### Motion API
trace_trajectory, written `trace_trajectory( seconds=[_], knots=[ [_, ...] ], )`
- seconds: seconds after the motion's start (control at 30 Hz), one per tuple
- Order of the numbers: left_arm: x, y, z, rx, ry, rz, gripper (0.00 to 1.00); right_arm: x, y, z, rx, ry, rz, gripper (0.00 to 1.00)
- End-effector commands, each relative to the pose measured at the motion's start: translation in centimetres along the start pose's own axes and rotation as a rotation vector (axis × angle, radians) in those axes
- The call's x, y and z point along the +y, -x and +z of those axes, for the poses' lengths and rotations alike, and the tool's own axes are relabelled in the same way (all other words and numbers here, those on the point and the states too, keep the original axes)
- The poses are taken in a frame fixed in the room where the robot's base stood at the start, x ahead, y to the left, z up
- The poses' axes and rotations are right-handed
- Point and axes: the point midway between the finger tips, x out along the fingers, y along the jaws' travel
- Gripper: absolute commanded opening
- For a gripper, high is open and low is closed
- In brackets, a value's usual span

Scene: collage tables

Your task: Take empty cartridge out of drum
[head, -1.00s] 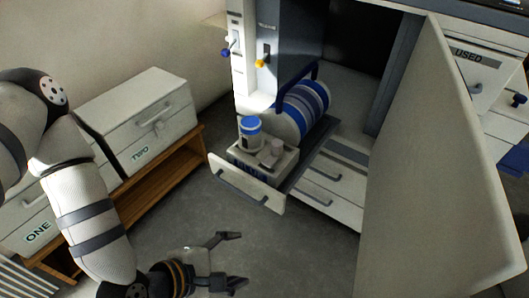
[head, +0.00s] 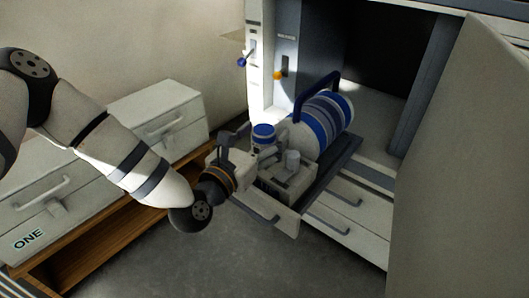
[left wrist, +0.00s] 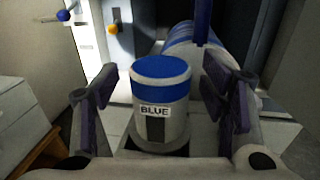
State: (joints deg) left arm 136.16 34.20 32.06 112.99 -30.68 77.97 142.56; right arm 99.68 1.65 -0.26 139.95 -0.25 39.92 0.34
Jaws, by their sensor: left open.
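A white cartridge with a blue lid (head: 263,131) stands upright in the pulled-out tray of the drum unit (head: 288,207). In the left wrist view this cartridge (left wrist: 160,85) is central, with a BLUE label and a dark window on its side. My left gripper (head: 252,148) is open at the cartridge, with one dark finger on each side of it in the wrist view. I cannot tell whether the fingers touch it. The blue-and-white striped drum (head: 323,123) lies behind the cartridge. My right gripper is not in view.
A blue handle (head: 318,92) arches over the drum. Levers with blue (head: 241,62) and orange (head: 278,75) knobs are at the back left. An open cabinet door (head: 462,160) blocks the right. White drawer boxes stand at left.

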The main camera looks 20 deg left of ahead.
Motion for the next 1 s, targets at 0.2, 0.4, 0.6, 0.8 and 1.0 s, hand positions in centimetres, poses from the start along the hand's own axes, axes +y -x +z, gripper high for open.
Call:
trace_trajectory(
  seconds=[0.2, 0.4, 0.6, 0.8, 1.0],
  knots=[
    [0.0, -0.6, 0.0, 0.002, 0.000, -0.001, 0.66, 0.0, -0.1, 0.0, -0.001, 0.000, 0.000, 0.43],
    [0.0, -0.6, 0.0, 0.002, 0.000, -0.001, 0.34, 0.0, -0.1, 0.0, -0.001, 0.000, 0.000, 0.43],
    [0.0, -0.6, 0.0, 0.001, -0.001, -0.001, 0.09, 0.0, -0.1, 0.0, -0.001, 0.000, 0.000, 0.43],
    [0.0, -0.6, 0.1, 0.001, 0.000, 0.000, 0.09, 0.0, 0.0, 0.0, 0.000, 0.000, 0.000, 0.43],
    [0.0, -0.6, 2.5, -0.002, 0.000, 0.000, 0.09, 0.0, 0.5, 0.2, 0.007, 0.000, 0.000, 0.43]
  ],
)
